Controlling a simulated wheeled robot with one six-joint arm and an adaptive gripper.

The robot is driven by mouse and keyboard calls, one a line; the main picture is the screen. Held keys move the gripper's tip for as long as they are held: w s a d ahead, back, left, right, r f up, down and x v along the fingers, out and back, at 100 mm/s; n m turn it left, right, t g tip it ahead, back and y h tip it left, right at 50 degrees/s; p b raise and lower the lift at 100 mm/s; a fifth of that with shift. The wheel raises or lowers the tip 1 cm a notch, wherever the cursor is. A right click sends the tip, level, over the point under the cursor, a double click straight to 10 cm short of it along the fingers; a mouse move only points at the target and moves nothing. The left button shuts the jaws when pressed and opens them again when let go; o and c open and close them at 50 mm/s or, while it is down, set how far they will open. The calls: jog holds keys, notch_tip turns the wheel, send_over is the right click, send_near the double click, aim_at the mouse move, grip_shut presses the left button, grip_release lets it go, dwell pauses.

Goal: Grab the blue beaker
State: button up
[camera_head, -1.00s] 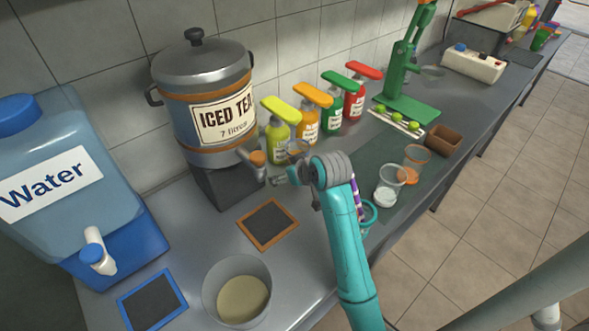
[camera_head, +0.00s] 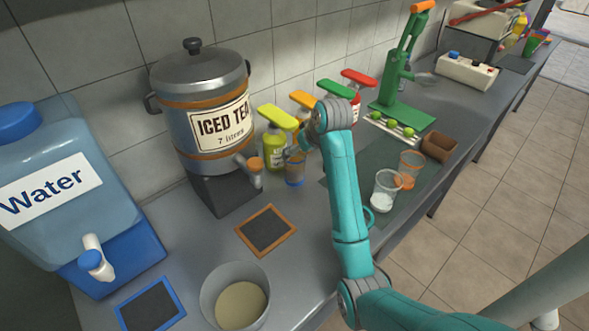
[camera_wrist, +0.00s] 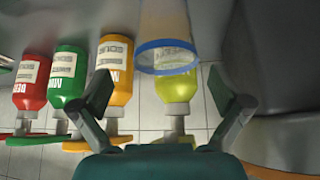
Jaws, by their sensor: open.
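The blue beaker is a clear cup with a blue rim. In the wrist view the beaker (camera_wrist: 165,30) is at the top centre, rim towards me, ahead of the gap between my fingers. In the head view a small clear beaker with a bluish lower part (camera_head: 295,174) stands on the counter in front of the bottles. My gripper (camera_wrist: 159,90) is open in the wrist view, with nothing between its fingertips. In the head view my gripper (camera_head: 293,155) is small and partly merges with the beaker's top. Whether they touch cannot be told.
The iced tea dispenser (camera_head: 200,110) with its tap (camera_head: 256,166) is close on the left. A yellow-green bottle (camera_head: 274,150) and other pump bottles stand behind. Two clear cups, one white-filled (camera_head: 382,198) and one orange-rimmed (camera_head: 408,180), stand right of my arm.

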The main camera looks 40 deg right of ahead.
aim_at(295, 157)
jog(key=shift+a+x, duration=0.15)
jog(key=shift+x, duration=1.25)
jog(key=shift+a+x, duration=0.2)
jog(key=shift+x, duration=1.15)
jog(key=c, duration=1.8)
